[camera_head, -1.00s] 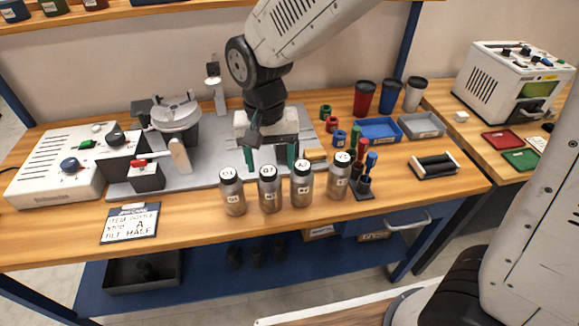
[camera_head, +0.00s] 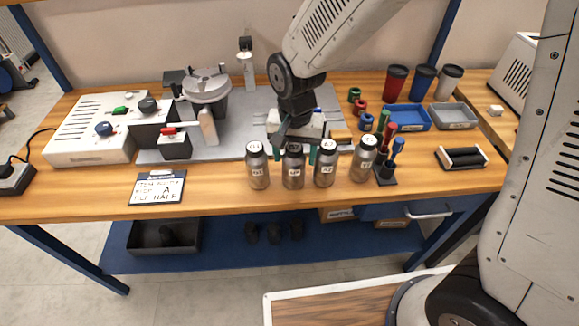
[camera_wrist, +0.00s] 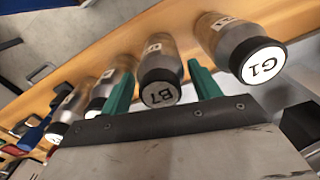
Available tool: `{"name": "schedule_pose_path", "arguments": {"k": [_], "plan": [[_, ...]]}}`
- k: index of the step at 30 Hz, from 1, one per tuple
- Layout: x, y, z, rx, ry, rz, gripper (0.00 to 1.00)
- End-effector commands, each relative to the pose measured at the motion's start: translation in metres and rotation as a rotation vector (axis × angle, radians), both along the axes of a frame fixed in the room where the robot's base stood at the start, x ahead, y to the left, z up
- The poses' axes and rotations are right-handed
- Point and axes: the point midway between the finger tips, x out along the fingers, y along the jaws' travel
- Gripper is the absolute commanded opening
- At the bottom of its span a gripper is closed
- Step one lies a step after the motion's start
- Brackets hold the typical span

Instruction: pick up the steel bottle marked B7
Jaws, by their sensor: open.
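The steel bottle marked B7 (camera_head: 293,172) stands upright on the wooden bench, second from the left in a row of capped steel bottles. In the wrist view its label reads B7 on the cap (camera_wrist: 160,94). My gripper (camera_head: 294,154) is open, with its green fingers showing behind the row, one to each side of B7. In the wrist view the fingers of my gripper (camera_wrist: 161,68) flank B7, with gaps on both sides. How far they reach along the bottle is hard to tell. The bottle marked G1 (camera_wrist: 250,60) stands beside it, outside the fingers.
G1 (camera_head: 257,171) is left of B7; two more bottles (camera_head: 325,170) (camera_head: 364,164) stand to its right. A marker holder (camera_head: 385,175) is beyond them. A grey plate (camera_head: 235,135) with a machine lies behind. The bench front left of the row holds a sign (camera_head: 157,188).

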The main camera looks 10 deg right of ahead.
Motion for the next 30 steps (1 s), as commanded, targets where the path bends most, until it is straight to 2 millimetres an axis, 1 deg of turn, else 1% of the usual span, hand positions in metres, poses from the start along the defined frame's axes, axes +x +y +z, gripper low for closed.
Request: {"name": "schedule_pose_path", "arguments": {"k": [2,3,5,6,7,19,26,30], "plan": [[0.0,0.001,0.0,0.0,0.0,0.001,0.62],[0.0,0.001,0.0,0.0,0.0,0.001,0.59],[0.0,0.001,0.0,0.0,0.0,0.002,0.43],[0.0,0.001,0.001,0.0,0.0,0.002,0.32],[0.0,0.001,0.001,0.0,0.0,0.002,0.25],[0.0,0.001,0.004,0.001,-0.001,0.002,0.25],[0.001,-0.001,0.018,0.001,-0.002,-0.002,0.25],[0.001,-0.003,0.029,0.001,-0.002,-0.005,0.25]]}}
